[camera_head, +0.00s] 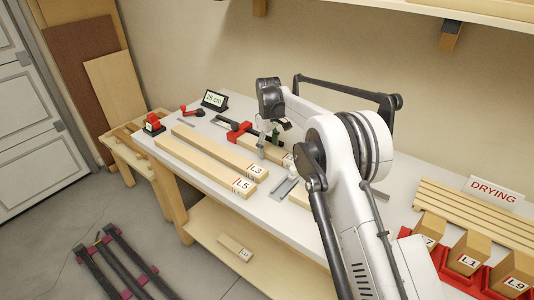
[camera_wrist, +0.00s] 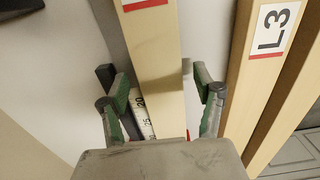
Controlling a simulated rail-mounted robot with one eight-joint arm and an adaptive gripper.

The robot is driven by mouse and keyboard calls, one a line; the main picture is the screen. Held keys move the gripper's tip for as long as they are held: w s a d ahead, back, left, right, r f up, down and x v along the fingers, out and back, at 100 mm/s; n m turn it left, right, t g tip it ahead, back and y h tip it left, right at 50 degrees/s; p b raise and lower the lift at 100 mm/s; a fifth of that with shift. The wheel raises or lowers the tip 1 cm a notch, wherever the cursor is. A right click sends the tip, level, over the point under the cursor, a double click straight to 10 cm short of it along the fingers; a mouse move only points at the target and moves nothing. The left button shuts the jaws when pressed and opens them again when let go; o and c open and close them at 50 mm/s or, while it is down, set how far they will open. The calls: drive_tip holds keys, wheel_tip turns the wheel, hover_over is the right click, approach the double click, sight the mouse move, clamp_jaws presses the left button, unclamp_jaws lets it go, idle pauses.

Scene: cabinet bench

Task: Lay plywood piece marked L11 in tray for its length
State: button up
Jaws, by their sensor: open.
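My gripper (camera_head: 268,145) is over the bench, with its green-padded fingers open in the wrist view (camera_wrist: 163,102). A pale wooden piece (camera_wrist: 153,55) lies between and below the fingers, with gaps on both sides. Its red-edged label is cut off at the top of the wrist view, so its mark cannot be read. The same piece (camera_head: 247,142) shows in the head view beside a red-and-black clamp-like tool (camera_head: 236,131). A ruler scale (camera_wrist: 141,112) lies along its left side. I cannot make out a piece marked L11. Red trays (camera_head: 452,279) stand at the right, partly hidden by my arm.
Long pieces L3 (camera_head: 222,152) and L5 (camera_head: 204,164) lie parallel at the bench front. A small display (camera_head: 214,100) stands at the back left. A drying rack (camera_head: 465,210) is at the right. A short piece (camera_head: 234,247) with a tiny label lies on the lower shelf.

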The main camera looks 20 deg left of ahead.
sight(267, 150)
drive_tip(key=c, duration=1.3)
drive_tip(key=shift+s, duration=0.2)
drive_tip(key=shift+s+a+r+b, duration=0.2)
drive_tip(key=shift+s+b, duration=0.1)
drive_tip(key=shift+s, duration=0.1)
wheel_tip(267, 150, up, 10)
drive_tip(key=p, duration=0.3)
drive_tip(key=shift+w+d, duration=0.1)
